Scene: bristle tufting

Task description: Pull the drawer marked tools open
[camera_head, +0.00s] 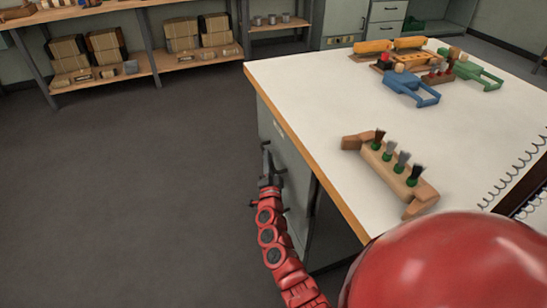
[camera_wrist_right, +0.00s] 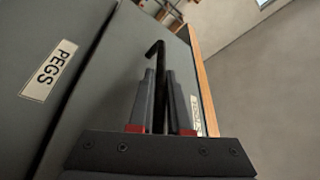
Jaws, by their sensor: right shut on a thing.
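The grey drawer cabinet (camera_head: 290,175) stands under the near-left edge of the workbench. My right gripper (camera_head: 267,160) is at its front, and its fingers are shut on a dark bar handle (camera_wrist_right: 155,58). The handle's bent end sticks out past the fingertips in the right wrist view. The drawer front (camera_wrist_right: 125,62) behind it bears a pale label (camera_wrist_right: 195,112), partly hidden by a finger and not readable. A neighbouring front at the left carries a plate marked PEGS (camera_wrist_right: 49,71). I cannot tell whether the held drawer stands out from the cabinet. My left gripper is not in view.
The white workbench top (camera_head: 310,85) has a wooden edge above the drawers. On it are a wooden block with dark tufts (camera_head: 395,170), blue clamp (camera_head: 410,88) and green clamp (camera_head: 480,74). The floor (camera_head: 150,190) left of the cabinet is clear. Shelves with boxes stand behind.

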